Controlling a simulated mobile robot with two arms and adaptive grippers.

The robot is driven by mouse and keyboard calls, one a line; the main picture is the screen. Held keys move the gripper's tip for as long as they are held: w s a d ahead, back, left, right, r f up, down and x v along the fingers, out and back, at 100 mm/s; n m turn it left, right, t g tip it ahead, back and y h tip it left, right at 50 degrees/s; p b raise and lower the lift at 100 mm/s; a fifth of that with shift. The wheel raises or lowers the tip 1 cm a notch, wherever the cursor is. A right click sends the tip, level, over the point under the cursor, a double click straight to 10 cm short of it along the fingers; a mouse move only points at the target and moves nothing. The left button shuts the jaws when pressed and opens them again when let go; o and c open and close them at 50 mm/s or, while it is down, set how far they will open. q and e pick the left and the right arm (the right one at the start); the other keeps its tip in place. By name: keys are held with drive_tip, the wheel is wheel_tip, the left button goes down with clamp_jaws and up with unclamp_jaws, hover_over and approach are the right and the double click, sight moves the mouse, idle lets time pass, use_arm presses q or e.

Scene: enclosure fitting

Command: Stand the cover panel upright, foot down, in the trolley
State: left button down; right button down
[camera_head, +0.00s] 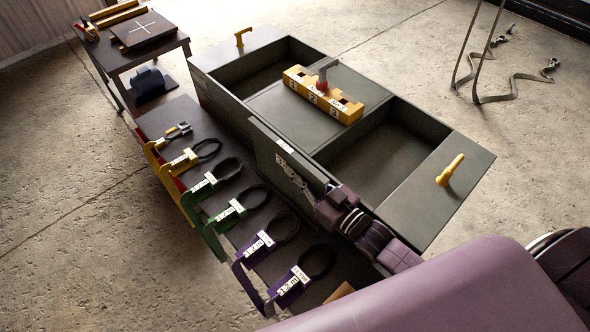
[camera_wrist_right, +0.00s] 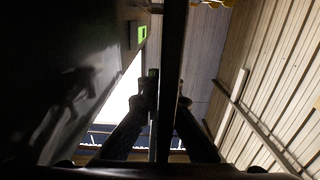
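The cover panel (camera_head: 270,150) appears as a dark, flat plate with a white label and pale markings, on the near side of the big grey box, which looks like the trolley (camera_head: 437,195). It stands steeply on edge; its lower edge is hidden and I cannot tell whether it touches anything. My right gripper (camera_head: 338,208) is at the panel's near right end. In the right wrist view, the fingers (camera_wrist_right: 165,103) close from both sides on a thin dark plate (camera_wrist_right: 173,50) seen edge-on. My left gripper is not in view.
The box has two open wells and a yellow slotted block (camera_head: 322,95) with a red-grey handle. A yellow handle (camera_head: 450,170) stands on its right end. A low dark shelf (camera_head: 165,118) with several coloured, labelled holders and black loops lies close left. A small table (camera_head: 145,28) stands behind.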

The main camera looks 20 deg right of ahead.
drive_tip(key=c, duration=2.5)
unclamp_jaws()
drive_tip(key=shift+f, duration=0.15)
drive_tip(key=o, duration=0.3)
drive_tip(key=shift+o, duration=0.2)
